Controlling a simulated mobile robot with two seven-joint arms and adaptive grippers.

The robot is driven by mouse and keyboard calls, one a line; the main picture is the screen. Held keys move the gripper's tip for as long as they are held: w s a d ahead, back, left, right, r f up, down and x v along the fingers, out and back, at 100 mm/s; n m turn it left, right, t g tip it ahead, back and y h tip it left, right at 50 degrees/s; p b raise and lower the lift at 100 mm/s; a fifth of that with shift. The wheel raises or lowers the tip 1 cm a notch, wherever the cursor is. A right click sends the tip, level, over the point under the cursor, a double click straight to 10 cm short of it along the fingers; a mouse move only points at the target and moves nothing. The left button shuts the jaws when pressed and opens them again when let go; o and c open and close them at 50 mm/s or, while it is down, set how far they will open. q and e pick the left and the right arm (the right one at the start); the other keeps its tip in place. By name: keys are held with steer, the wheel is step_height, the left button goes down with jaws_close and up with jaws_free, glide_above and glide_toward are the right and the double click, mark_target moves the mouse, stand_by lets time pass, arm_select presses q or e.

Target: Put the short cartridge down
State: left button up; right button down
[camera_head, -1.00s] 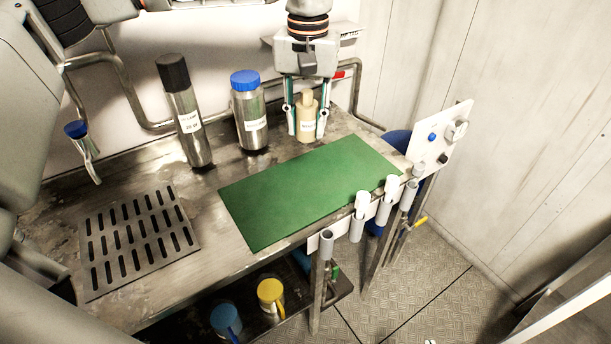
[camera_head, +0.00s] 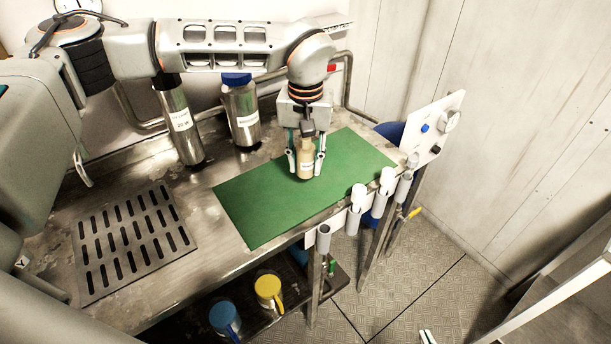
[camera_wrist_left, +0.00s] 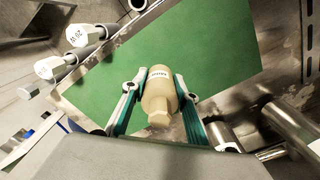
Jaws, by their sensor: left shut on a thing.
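The short cartridge (camera_head: 305,158) is a small tan bottle-shaped piece with a narrower neck and a white label. My left gripper (camera_head: 305,163) is shut on it from above, one finger on each side. A small pale tip at the bottom edge of the head view seems to be my right gripper (camera_head: 428,337), mostly out of frame.
A tall steel cylinder (camera_head: 182,130) and a blue-capped steel cylinder (camera_head: 242,115) stand behind the mat's left part. A slotted drain plate (camera_head: 130,240) is at left. White-capped tubes (camera_head: 357,200) line the front edge. Blue (camera_head: 224,318) and yellow (camera_head: 268,288) mugs stand below.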

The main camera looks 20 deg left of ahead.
mark_target(306, 189)
arm_select(q)
steer(key=shift+f, duration=2.55)
steer(key=o, duration=0.9)
steer(key=shift+f, duration=0.15)
steer(key=shift+c, duration=0.2)
steer(key=o, duration=0.3)
